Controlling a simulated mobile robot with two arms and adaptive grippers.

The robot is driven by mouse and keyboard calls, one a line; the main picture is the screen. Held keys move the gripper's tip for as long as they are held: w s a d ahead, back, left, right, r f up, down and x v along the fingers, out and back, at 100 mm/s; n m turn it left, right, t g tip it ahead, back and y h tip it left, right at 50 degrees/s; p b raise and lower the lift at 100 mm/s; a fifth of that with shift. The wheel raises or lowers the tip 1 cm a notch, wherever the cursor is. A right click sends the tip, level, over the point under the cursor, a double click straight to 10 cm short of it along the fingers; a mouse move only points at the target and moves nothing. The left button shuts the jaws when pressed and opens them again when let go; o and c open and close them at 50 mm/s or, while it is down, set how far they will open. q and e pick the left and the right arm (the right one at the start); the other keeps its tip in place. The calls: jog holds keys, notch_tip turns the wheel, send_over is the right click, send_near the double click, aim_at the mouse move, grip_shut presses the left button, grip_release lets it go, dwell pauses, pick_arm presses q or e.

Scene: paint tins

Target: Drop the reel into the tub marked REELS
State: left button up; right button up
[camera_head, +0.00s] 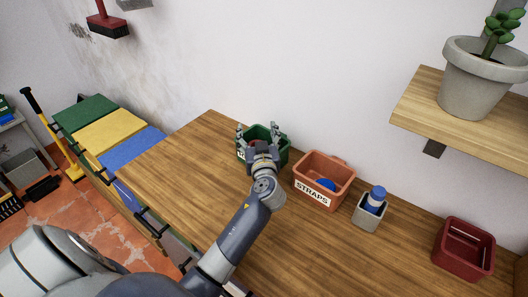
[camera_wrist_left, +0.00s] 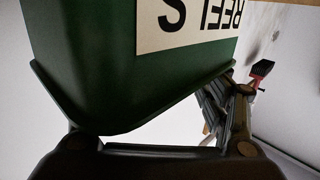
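The green tub (camera_head: 284,152) stands on the wooden table near the wall, partly hidden by my left gripper. In the left wrist view the green tub (camera_wrist_left: 90,60) fills the upper left, and its pale label (camera_wrist_left: 195,22) reads REELS upside down. My left gripper (camera_head: 258,130) is at this tub with its fingers spread wide apart. Nothing shows held between them. My right gripper is not in view.
To the right stand an orange tub marked STRAPS (camera_head: 313,195) with a blue thing inside, a grey holder with a blue bottle (camera_head: 375,199), and a dark red tub (camera_head: 464,250). A shelf (camera_head: 420,95) with a potted plant juts out above right. The table's left part is clear.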

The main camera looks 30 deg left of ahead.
pick_arm(q)
jog(key=v, duration=1.2)
dwell(0.3)
